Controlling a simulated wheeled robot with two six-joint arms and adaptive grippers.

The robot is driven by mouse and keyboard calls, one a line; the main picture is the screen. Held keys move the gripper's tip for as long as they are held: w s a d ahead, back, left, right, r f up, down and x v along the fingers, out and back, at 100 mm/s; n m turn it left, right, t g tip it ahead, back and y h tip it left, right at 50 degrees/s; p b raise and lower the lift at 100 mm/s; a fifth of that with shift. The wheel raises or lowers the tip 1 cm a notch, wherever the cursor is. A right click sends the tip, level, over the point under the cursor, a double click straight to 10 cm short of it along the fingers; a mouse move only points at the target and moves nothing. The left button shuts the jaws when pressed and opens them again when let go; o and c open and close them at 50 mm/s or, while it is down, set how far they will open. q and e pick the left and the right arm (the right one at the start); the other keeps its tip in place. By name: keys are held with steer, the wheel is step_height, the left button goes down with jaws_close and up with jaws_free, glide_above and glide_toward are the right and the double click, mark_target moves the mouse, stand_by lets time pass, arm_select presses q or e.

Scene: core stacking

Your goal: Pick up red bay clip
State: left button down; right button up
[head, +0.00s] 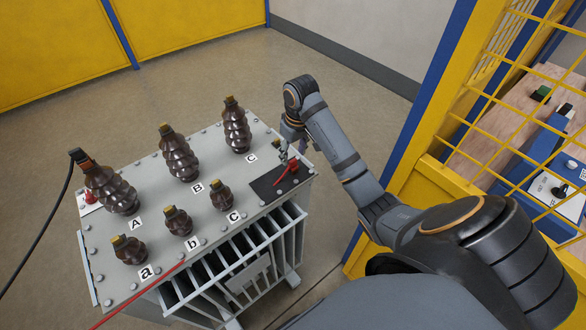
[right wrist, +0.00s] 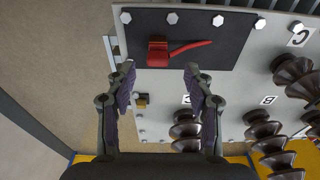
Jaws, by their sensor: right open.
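The red clip (head: 291,166) lies on a black pad (head: 267,187) at the right end of the grey transformer top. In the right wrist view the red clip (right wrist: 158,53) has a block-like body and a thin red tail pointing right, on the black pad (right wrist: 222,50). My right gripper (head: 287,156) is at the clip's far side in the head view. In the right wrist view my right gripper (right wrist: 159,76) is open, its two fingers apart and empty, with the clip just ahead between their lines. My left gripper is not in view.
Brown ribbed bushings, such as bushing C (head: 236,128) and bushing B (head: 178,155), stand left of the pad. Another red item (head: 91,197) sits beside bushing A. A red cable (head: 140,292) crosses the front edge. A yellow mesh fence (head: 440,190) stands at the right.

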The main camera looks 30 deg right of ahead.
mark_target(293, 160)
steer(key=f+b, duration=0.2)
steer(key=f, duration=0.1)
steer(key=f+b, duration=0.1)
steer(key=f, duration=0.1)
steer(key=shift+w+d+b, duration=0.1)
steer(key=shift+w+b, duration=0.2)
steer(key=shift+b, duration=0.05)
steer(key=shift+w+f, duration=0.1)
steer(key=shift+c, duration=0.3)
jaws_close()
